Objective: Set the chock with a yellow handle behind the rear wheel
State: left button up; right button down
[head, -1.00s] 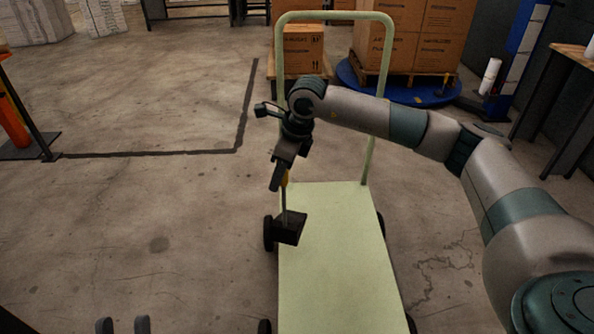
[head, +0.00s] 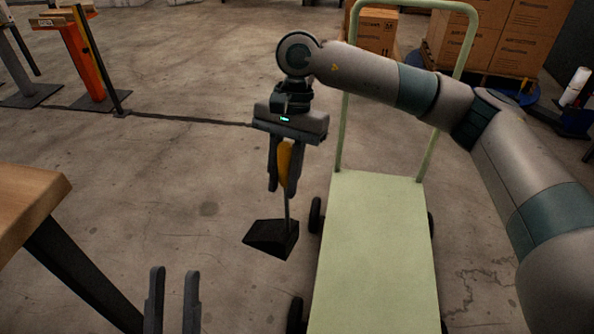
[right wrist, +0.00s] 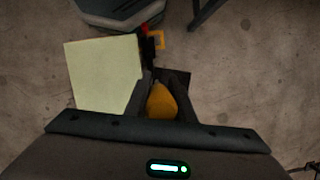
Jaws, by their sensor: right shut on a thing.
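My right gripper (head: 285,180) is shut on the yellow handle (head: 285,162) of a black wedge-shaped chock (head: 272,238). The chock hangs from a thin rod below the handle, left of the pale green cart (head: 375,255). It appears to be off the floor. The yellow handle (right wrist: 162,102) also shows between the fingers in the right wrist view, and the chock below is mostly hidden there. Dark cart wheels (head: 315,215) and (head: 295,315) show along the cart's left side. My left gripper (head: 173,300) is at the bottom edge, its two fingers apart with nothing between them.
A wooden table (head: 30,200) with a dark leg stands at the left. Orange and grey posts (head: 85,60) stand at the back left. Stacked cardboard boxes (head: 510,40) are behind the cart. The concrete floor left of the cart is clear.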

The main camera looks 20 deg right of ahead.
jog(key=s+a+r+n+h, duration=0.2)
jog(key=s+n, duration=0.3)
jog(key=n, duration=0.3)
jog(key=shift+s+a+r+g, duration=0.3)
jog(key=shift+a+r+g, duration=0.1)
jog(key=shift+a+r, duration=0.3)
